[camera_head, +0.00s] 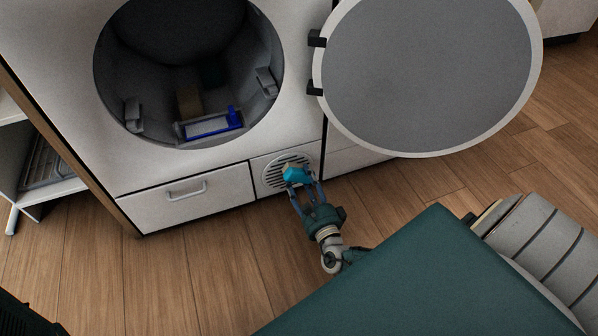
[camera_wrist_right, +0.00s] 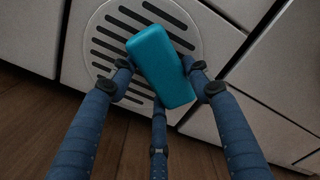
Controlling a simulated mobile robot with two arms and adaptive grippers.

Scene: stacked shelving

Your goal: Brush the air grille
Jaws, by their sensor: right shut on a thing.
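The air grille (camera_head: 286,172) is a round slotted vent low on the front of the white machine, right of its drawer. In the right wrist view the grille (camera_wrist_right: 108,47) shows dark slots, partly hidden behind a teal block-shaped brush (camera_wrist_right: 160,65). My right gripper (camera_head: 303,186) is shut on the teal brush (camera_head: 296,174) and holds it in front of the grille. In the wrist view the fingers (camera_wrist_right: 160,92) close around the brush. Whether the brush touches the grille cannot be told. My left gripper is not in view.
The machine's round door (camera_head: 425,75) stands open at the upper right, above the right arm. The open drum (camera_head: 190,60) holds a blue-and-white item (camera_head: 212,125). A drawer (camera_head: 190,198) with a handle is left of the grille. A shelf (camera_head: 45,165) stands at the left. The wooden floor (camera_head: 200,270) in front is clear.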

